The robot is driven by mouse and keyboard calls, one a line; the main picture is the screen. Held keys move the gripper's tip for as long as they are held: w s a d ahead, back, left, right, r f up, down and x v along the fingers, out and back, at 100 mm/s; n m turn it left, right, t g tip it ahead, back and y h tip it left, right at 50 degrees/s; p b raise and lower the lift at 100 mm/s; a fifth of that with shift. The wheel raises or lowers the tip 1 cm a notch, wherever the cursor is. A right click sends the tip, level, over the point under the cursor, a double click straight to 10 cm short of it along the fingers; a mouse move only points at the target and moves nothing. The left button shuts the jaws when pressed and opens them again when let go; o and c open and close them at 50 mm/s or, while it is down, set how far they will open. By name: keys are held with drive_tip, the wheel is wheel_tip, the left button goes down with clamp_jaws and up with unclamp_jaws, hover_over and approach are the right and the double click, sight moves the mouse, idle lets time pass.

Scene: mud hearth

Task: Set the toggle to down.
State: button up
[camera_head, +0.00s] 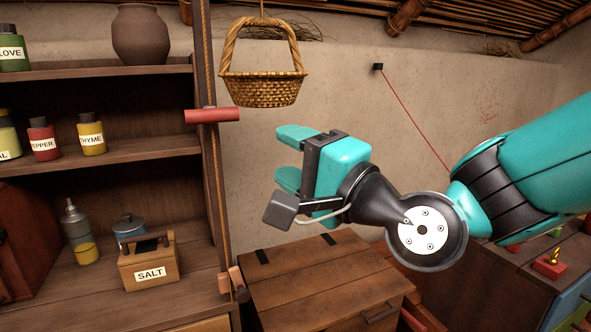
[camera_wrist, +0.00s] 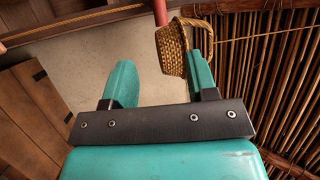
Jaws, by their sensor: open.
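A red cylindrical toggle (camera_head: 212,115) sits crosswise on a rope (camera_head: 214,165) that runs down the shelf's right post. It is at the upper part of the post, well above the wooden pegs (camera_head: 237,280) at the rope's lower end. My gripper (camera_head: 288,157) is open and empty, to the right of the toggle and a little lower, with its fingers pointing left. In the wrist view, my gripper (camera_wrist: 160,75) shows both fingers apart. A red piece (camera_wrist: 160,12), apparently the toggle, shows at the top edge, partly cut off.
A woven basket (camera_head: 262,88) hangs just above my gripper. The shelf (camera_head: 110,158) at left holds jars and a salt box (camera_head: 148,264). A wooden chest (camera_head: 325,275) stands below my gripper. A thin red line (camera_head: 415,118) crosses the wall behind my arm.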

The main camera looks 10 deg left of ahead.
drive_tip(key=shift+s+d, duration=0.15)
drive_tip(key=shift+d, duration=0.05)
idle(0.3)
